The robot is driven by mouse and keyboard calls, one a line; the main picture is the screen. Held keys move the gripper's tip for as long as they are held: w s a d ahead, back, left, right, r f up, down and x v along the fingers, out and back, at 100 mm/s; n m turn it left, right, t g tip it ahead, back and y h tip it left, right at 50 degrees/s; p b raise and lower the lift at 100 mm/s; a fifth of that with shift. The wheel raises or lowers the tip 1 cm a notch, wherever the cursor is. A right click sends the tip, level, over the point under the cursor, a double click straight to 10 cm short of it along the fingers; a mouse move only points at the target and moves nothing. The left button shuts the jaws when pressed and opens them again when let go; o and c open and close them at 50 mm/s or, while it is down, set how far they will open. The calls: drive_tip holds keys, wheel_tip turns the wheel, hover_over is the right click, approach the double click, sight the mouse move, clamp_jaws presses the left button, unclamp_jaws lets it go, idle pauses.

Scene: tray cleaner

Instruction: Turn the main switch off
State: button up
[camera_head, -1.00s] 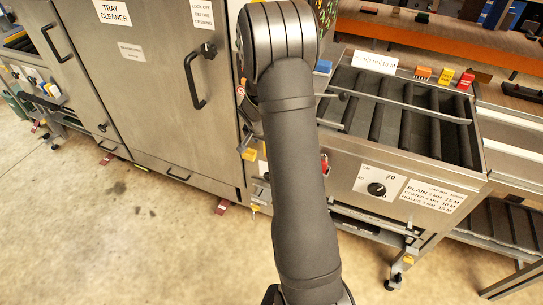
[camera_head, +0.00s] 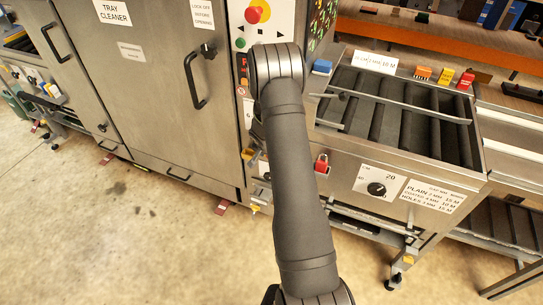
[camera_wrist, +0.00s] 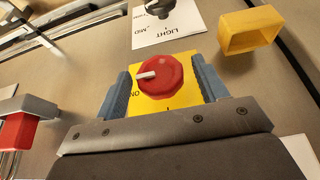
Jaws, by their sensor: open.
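The main switch (camera_wrist: 160,76) is a round red knob with a white pointer bar, on a yellow plate (camera_wrist: 185,62). In the wrist view the pointer lies toward the left, close to the letters ON on the plate. My gripper (camera_wrist: 163,80) is open, with one blue-grey finger on each side of the knob. I cannot tell whether either finger touches it. In the head view my arm hides the switch and the gripper.
A red padlock (camera_wrist: 16,131) hangs left in the wrist view and also shows in the head view (camera_head: 321,163). A hollow yellow part (camera_wrist: 251,30) sticks out at upper right, near a black knob (camera_wrist: 159,8). A red push button (camera_head: 258,11) sits above my arm.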

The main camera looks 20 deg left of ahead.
drive_tip(key=c, duration=0.9)
drive_tip(key=shift+c, duration=0.2)
drive_tip(key=shift+a, duration=0.1)
drive_tip(key=h, duration=0.3)
drive_tip(key=n+h, duration=0.1)
drive_tip(key=h, duration=0.1)
drive_tip(key=shift+a+f, duration=0.2)
drive_tip(key=shift+a, duration=0.1)
drive_tip(key=shift+a+f+n+t+h, duration=0.1)
drive_tip(key=shift+n+t+h, duration=0.35)
drive_tip(key=shift+h, duration=1.95)
drive_tip(key=shift+g, duration=0.25)
